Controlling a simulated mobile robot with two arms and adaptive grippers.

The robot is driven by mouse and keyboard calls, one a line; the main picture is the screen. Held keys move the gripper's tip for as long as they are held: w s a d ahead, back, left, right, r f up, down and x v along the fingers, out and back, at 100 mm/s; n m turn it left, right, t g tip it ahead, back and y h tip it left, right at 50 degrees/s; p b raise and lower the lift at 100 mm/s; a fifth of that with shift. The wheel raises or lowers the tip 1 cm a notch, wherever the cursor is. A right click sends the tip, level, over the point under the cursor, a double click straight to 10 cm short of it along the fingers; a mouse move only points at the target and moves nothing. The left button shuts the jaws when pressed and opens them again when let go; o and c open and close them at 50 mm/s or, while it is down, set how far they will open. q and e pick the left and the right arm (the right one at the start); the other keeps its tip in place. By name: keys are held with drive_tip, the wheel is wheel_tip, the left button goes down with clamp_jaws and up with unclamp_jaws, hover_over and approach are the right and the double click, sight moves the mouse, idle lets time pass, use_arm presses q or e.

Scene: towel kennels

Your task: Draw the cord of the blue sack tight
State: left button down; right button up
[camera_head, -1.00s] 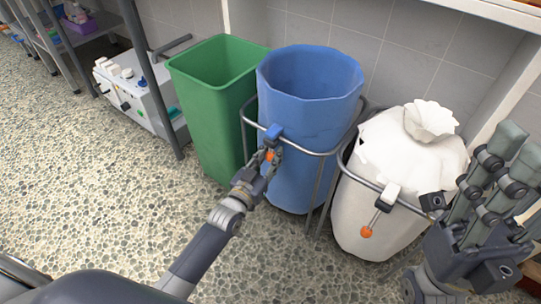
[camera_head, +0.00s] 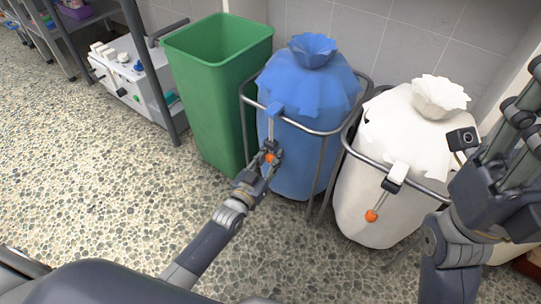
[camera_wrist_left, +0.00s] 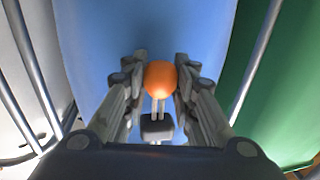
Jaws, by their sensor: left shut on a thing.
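The blue sack (camera_head: 308,89) hangs in a metal frame in the head view, its mouth gathered into a ruffled neck. Its cord runs down from a blue lock (camera_head: 275,109) to an orange ball (camera_head: 269,158). My left gripper (camera_head: 270,152) is shut on the orange ball in front of the sack. In the left wrist view, the orange ball (camera_wrist_left: 160,79) sits between the fingertips, with the cord and a dark block below it. My right gripper (camera_head: 516,117) is raised at the right edge, and its fingertips are partly out of frame.
A green bin (camera_head: 218,92) stands open left of the blue sack. A white sack (camera_head: 391,150) with a gathered neck and its own orange ball (camera_head: 371,215) hangs in a frame on the right. The pebbled floor (camera_head: 110,180) in front is clear.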

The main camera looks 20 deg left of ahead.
use_arm(q)
drive_tip(key=shift+f, duration=0.3)
drive_tip(key=c, duration=1.3)
unclamp_jaws()
drive_tip(key=s+a, duration=0.2)
drive_tip(key=s, duration=1)
drive_tip(key=shift+a, duration=0.15)
